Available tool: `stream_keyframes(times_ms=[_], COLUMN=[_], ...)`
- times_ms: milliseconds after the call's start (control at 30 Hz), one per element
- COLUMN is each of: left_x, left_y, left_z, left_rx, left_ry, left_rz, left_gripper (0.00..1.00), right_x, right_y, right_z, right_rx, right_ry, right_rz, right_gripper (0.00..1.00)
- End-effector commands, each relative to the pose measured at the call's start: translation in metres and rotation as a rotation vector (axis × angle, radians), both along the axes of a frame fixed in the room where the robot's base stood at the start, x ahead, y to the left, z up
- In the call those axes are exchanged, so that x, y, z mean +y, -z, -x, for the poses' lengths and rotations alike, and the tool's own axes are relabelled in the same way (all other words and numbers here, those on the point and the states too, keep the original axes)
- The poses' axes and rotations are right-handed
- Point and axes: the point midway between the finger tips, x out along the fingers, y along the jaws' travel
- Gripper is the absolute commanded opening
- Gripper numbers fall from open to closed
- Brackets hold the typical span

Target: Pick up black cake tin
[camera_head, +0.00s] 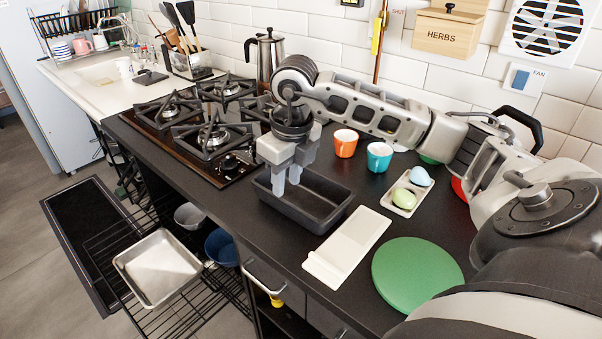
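The black cake tin (322,188) is a dark rectangular loaf-shaped tin on the black counter, to the right of the gas hob. My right gripper (286,184) points down over the tin's left part, with its fingertips at or just above the tin. Its two pale fingers stand apart with a gap between them. I cannot tell whether they touch the tin's wall. The gripper body hides part of the tin's back rim. My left gripper is not in view.
Orange (346,143) and teal (379,157) cups, a white tray (349,246) and a green round board (417,275) stand to the right. An open rack with a metal tray (157,268) juts out below.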

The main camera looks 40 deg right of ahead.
Motion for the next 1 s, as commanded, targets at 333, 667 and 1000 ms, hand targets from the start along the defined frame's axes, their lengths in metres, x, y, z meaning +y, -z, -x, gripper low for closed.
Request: stream_keyframes(times_ms=[333,667,1000], left_x=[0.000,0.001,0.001], left_y=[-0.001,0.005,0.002], left_z=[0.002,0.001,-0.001], left_rx=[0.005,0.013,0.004], left_ry=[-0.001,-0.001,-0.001], left_rz=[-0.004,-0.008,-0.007], left_gripper=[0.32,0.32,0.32], right_x=[0.004,0.004,0.004], right_y=[0.038,0.056,0.056], right_z=[-0.001,-0.005,-0.005], right_rx=[0.005,-0.001,-0.001], right_ry=[0.000,0.001,0.001], right_rz=[-0.001,0.001,0.000], right_gripper=[0.31,0.31,0.00])
